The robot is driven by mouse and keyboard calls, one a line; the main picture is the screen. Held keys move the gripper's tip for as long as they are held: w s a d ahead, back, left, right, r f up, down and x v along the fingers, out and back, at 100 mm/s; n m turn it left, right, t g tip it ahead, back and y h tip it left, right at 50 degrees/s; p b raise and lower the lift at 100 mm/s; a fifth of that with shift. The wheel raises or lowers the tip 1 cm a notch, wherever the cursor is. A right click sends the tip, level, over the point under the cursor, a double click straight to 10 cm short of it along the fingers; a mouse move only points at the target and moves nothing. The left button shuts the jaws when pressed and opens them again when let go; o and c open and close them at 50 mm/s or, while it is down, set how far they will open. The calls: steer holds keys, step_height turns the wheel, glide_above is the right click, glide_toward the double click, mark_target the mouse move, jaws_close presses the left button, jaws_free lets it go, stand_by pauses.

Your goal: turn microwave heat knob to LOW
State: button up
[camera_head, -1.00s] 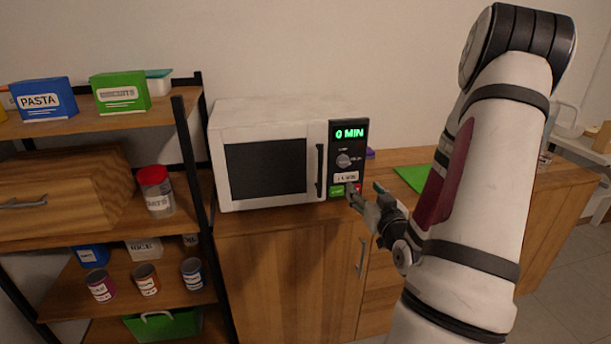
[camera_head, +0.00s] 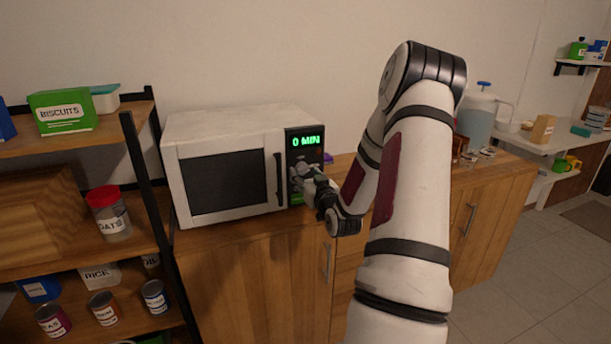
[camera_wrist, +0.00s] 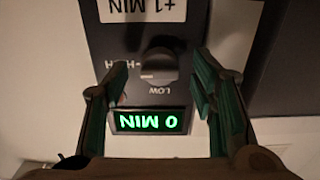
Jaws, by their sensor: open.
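The white microwave (camera_head: 178,170) stands on the wooden counter, with its door shut and a green "0 MIN" display (camera_head: 306,141). The display shows upside down in the wrist view (camera_wrist: 148,121). The grey heat knob (camera_wrist: 158,68) is on the dark panel beside the display, with "LOW" and a partly covered "HIGH" label around it. My gripper (camera_wrist: 160,88) is open, its two fingers on either side of the knob with gaps visible. In the head view my gripper (camera_head: 303,179) is at the control panel and hides the knob.
A "+1 MIN" button (camera_wrist: 143,9) is close to the knob. A shelf with biscuits (camera_head: 62,112), a red-lidded jar (camera_head: 110,214) and several cans stands at the left. A water dispenser (camera_head: 478,120) stands behind my arm on the right.

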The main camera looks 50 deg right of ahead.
steer(key=shift+w+d, duration=0.2)
steer(key=shift+w, duration=0.05)
steer(key=c, duration=1.2)
steer(key=shift+o, duration=0.2)
